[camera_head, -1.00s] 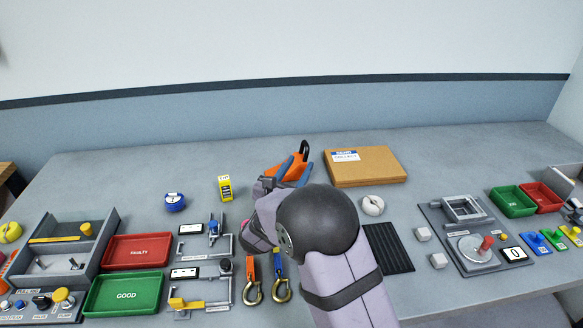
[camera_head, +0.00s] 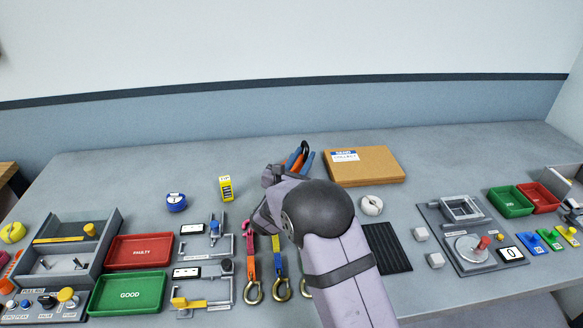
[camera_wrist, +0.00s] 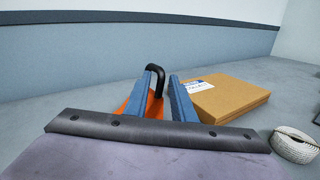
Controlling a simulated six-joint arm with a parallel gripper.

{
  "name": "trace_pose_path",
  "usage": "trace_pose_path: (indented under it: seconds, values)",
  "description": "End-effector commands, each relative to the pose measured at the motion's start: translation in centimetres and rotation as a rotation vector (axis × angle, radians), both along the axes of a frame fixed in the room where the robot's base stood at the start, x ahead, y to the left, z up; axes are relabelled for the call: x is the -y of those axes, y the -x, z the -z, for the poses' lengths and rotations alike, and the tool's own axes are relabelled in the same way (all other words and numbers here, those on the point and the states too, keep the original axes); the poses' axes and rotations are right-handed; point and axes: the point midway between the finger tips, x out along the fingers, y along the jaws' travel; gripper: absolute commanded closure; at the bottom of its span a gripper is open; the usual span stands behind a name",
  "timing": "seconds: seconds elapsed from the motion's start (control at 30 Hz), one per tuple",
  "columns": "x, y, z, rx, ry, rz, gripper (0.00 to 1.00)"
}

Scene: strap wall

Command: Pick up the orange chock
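The orange chock (camera_wrist: 155,106) has a black loop handle (camera_wrist: 158,76). It stands on the bench left of the cardboard box and shows through the gap between my blue fingers in the wrist view. My gripper (camera_wrist: 163,82) is open, its fingers apart. The left finger covers part of the chock, and some orange shows on its outer side. In the head view my gripper (camera_head: 299,164) and arm hide most of the chock, leaving only a little orange and the dark handle visible. I cannot tell whether the fingers touch it.
A cardboard box (camera_head: 365,167) lies close to the right of my gripper, with a white roll (camera_head: 371,205) in front. A yellow block (camera_head: 226,188) and a blue round item (camera_head: 176,202) stand to the left.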

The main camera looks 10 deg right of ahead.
Motion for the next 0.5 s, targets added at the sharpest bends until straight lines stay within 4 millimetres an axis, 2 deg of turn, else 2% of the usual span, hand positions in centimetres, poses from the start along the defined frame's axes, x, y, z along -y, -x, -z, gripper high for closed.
trace_pose_path:
  seconds: [0.03,0.07,0.1,0.5]
  values:
    - [-0.02,0.01,-0.01,0.0,0.0,0.0,0.9]
    - [-0.02,0.01,-0.01,0.0,0.0,0.0,0.97]
    - [-0.01,0.02,-0.01,0.0,0.0,0.0,1.0]
    - [-0.04,0.03,0.0,0.0,-0.001,0.0,1.0]
